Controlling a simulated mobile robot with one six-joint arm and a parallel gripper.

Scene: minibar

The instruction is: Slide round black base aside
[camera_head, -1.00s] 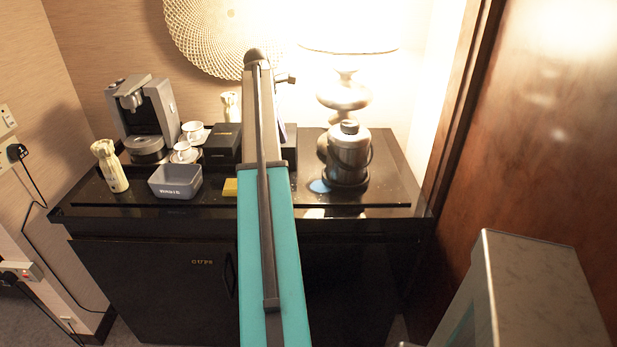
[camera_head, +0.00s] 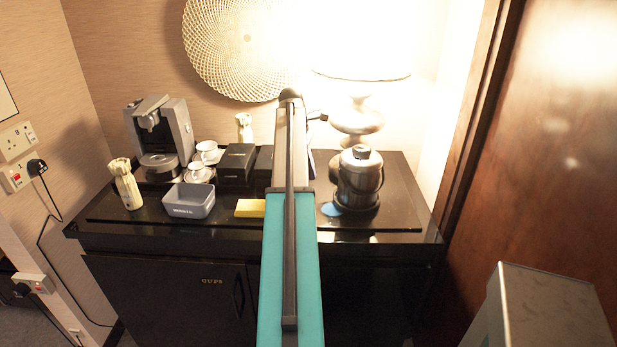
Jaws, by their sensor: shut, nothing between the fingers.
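A metal pot with a dark lid and handle (camera_head: 358,178) stands upright at the right of the black counter. A dark round rim shows at its foot (camera_head: 357,206); I cannot tell whether this is a separate round black base or part of the pot. No bare round black base shows elsewhere on the counter. My teal and grey arm part runs up the middle of the picture and hides part of the counter behind it. My gripper does not show, and the black counter middle is partly hidden.
A lamp (camera_head: 357,122) stands behind the pot. A blue round patch (camera_head: 331,209) lies left of it. A yellow block (camera_head: 250,208), grey bin (camera_head: 189,201), coffee machine (camera_head: 160,137), cups (camera_head: 199,173) and black box (camera_head: 237,165) fill the left. The counter's right front is clear.

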